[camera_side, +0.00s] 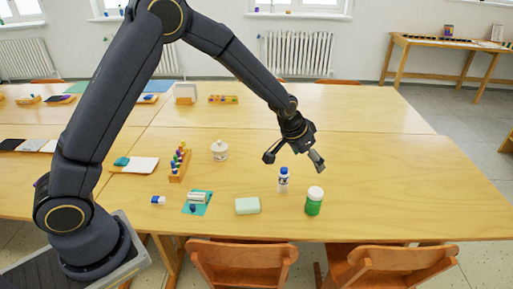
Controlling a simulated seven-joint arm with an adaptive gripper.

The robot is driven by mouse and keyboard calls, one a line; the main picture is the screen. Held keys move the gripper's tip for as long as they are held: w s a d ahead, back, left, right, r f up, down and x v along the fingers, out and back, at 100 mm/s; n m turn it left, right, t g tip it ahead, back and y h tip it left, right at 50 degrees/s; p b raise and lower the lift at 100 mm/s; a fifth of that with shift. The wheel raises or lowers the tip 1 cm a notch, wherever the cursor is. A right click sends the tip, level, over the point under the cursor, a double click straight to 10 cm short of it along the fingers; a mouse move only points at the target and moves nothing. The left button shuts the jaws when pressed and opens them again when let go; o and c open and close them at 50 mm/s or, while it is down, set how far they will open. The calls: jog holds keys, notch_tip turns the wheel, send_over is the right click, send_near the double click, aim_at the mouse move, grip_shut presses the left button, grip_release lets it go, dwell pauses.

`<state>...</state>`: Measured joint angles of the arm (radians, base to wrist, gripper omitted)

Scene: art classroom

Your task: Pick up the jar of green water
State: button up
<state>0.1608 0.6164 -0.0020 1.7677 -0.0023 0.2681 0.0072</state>
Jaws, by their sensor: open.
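A jar of green water (314,203) with a white lid stands upright on the wooden table near its front edge. My gripper (294,163) is open and empty above the table, up and to the left of the jar in the picture. Its fingers are spread apart and do not touch the jar. The jar is in full view.
A small blue-and-white bottle (283,181) stands just left of the jar, below my gripper. A pale green block (247,206) lies further left. A white lidded pot (219,151) and a wooden rack of colored pieces (180,164) stand behind. The table right of the jar is clear.

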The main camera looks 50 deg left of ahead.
jog(key=g, duration=0.1)
send_near(311, 194)
jog(key=x, duration=1)
jog(key=shift+s, duration=0.1)
jog(key=x, duration=0.5)
jog(key=shift+f, duration=0.35)
jog(key=shift+w, duration=0.2)
jog(key=shift+r, duration=0.1)
jog(key=c, duration=1.5)
